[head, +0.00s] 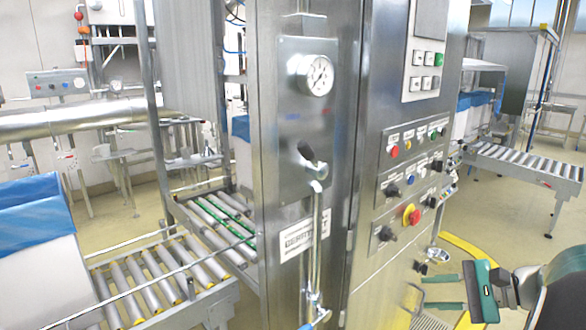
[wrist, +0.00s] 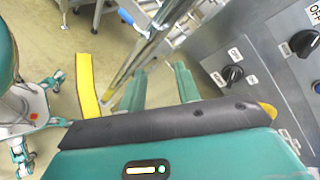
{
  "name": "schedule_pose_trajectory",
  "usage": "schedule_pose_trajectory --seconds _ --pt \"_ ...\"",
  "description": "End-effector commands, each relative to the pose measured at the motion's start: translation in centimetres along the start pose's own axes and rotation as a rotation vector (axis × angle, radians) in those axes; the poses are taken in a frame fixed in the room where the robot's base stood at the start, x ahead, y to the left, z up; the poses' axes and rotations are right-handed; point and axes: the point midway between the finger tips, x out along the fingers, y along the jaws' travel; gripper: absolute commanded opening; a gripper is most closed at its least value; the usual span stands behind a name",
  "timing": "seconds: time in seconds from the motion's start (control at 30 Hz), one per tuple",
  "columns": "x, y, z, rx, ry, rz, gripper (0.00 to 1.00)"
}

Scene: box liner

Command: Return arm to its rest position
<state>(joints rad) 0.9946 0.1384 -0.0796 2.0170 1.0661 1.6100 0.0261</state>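My gripper (head: 425,292) is at the lower right of the head view, in front of the lower part of the steel control cabinet (head: 372,95). Its two teal fingers point left and stand apart, with nothing between them. In the wrist view my gripper (wrist: 160,84) also shows two separated teal fingers, with floor and a metal post behind the gap. The dark and teal hand body fills the bottom of that view. Most of my arm is outside the head view or cut off at its right edge.
The cabinet panel carries a red-and-yellow emergency button (head: 411,214) and several knobs; a black knob (wrist: 232,74) is right of my fingers. A pressure gauge (head: 317,75) is on the steel column. Roller conveyors (head: 150,278) stand left and right (head: 525,165). Floor (head: 500,225) is open at right.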

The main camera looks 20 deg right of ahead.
Motion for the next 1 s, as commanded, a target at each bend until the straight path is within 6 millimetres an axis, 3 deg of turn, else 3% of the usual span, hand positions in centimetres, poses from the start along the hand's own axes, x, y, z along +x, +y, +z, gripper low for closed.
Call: schedule_pose_trajectory --seconds 0.1,0.2,0.4,0.6,0.8,1.0 --pt "4.8 1.2 4.5 -0.13 0.017 0.208 0.33" --pt "7.9 3.1 7.9 -0.268 0.046 0.385 0.33" --pt "11.3 7.3 13.3 -0.617 0.122 0.675 0.33" --pt "12.5 10.1 17.2 -1.047 0.214 0.861 0.33" --pt "12.9 11.1 19.6 -1.423 0.293 0.921 0.33" --pt "12.9 11.1 20.2 -1.537 0.321 0.926 0.33"
